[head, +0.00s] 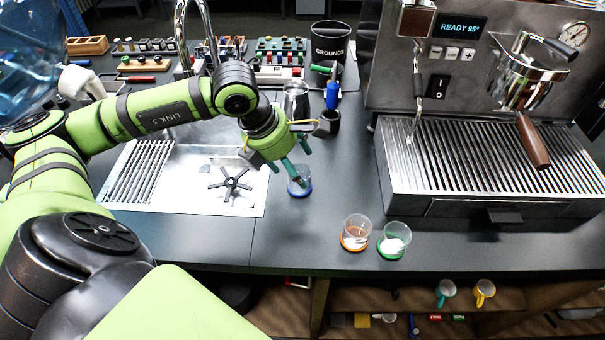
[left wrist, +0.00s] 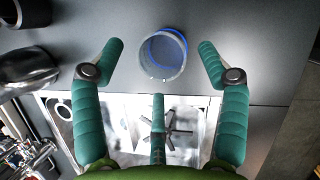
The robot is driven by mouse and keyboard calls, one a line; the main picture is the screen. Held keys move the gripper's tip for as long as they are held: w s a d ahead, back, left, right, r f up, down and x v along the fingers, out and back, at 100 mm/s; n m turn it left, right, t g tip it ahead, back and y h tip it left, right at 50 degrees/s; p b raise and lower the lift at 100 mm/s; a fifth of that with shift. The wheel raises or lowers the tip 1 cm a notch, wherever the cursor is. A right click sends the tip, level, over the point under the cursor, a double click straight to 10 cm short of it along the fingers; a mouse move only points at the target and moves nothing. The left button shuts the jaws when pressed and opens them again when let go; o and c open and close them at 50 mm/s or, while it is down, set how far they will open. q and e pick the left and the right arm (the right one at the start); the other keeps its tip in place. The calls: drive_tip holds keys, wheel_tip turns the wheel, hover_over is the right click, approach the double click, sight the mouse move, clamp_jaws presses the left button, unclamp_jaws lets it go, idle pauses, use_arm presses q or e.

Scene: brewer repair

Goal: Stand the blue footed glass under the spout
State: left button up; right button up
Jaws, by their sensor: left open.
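The blue footed glass (head: 300,188) stands upright on the dark counter just right of the sink. In the left wrist view the glass (left wrist: 162,54) appears between the spread fingertips, with a gap on each side. My left gripper (head: 297,158) is open and empty, pointing down at the glass; one finger partly covers its rim in the head view. The espresso machine (head: 475,85) stands at the right. A thin metal spout pipe (head: 416,85) hangs at its left, over the slatted drip tray (head: 400,165). My right gripper is not in view.
An orange-footed glass (head: 356,232) and a green-footed glass (head: 394,240) stand near the counter's front edge. A metal pitcher (head: 296,98) and a grounds bin (head: 328,48) are behind my gripper. The portafilter handle (head: 533,142) juts out over the tray. The sink (head: 225,185) is at left.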

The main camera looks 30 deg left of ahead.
sight(300, 173)
use_arm(q)
drive_tip(key=p+x, duration=0.1)
drive_tip(key=x, duration=0.2)
drive_tip(key=shift+d+f, duration=0.15)
drive_tip(key=shift+f, duration=0.25)
drive_tip(key=c, duration=1.3)
drive_tip(key=shift+r, duration=0.15)
